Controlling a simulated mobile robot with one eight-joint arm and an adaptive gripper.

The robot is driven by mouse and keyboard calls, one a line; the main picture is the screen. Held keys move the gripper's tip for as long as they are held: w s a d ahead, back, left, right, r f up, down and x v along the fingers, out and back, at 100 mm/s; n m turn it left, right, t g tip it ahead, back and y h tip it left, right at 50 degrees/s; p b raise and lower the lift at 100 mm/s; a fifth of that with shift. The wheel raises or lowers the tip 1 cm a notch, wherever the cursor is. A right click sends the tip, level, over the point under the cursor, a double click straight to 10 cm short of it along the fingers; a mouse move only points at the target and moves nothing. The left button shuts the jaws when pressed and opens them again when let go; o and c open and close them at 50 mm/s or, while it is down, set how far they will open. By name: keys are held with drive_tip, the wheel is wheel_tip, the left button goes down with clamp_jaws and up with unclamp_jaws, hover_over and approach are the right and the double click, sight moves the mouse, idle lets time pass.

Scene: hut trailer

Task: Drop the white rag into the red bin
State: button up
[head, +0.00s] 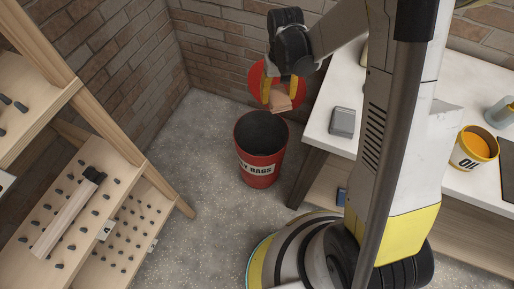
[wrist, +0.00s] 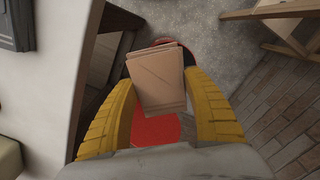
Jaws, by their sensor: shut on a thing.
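My gripper (head: 280,92) has yellow fingers and is shut on a folded, pale tan cloth (head: 282,103), which seems to be the rag; it looks tan rather than white. In the wrist view the cloth (wrist: 157,80) is a flat, layered block between the two fingers (wrist: 157,100). The red bin (head: 258,168) stands on the floor, upright and open, with a dark inside and a label ending in "RAGS". The cloth appears above the bin's far right rim in the head view. In the wrist view the cloth hides most of the bin, leaving some reddish rim (wrist: 163,41).
A white table (head: 330,115) stands right of the bin, with a grey box (head: 342,122) and a yellow oil can (head: 473,147) on it. A wooden pegboard rack (head: 110,215) stands at left. Brick walls close off the back. Floor around the bin is clear.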

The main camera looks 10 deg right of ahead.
drive_tip(key=w+f+b, duration=0.3)
drive_tip(key=w+f, duration=0.1)
drive_tip(key=f, duration=0.7)
drive_tip(key=w+f+n+b, duration=0.1)
drive_tip(key=w+f+b, duration=0.2)
drive_tip(key=f, duration=0.8)
drive_tip(key=w+f+b, duration=0.3)
drive_tip(key=w+f, duration=0.2)
drive_tip(key=f, duration=0.6)
drive_tip(key=shift+w+d+n+b, duration=0.15)
drive_tip(key=shift+w+n+b, duration=0.15)
drive_tip(key=shift+w+b, duration=0.1)
drive_tip(key=o, duration=1.4)
drive_tip(key=shift+r, duration=0.1)
wheel_tip(320, 180, up, 12)
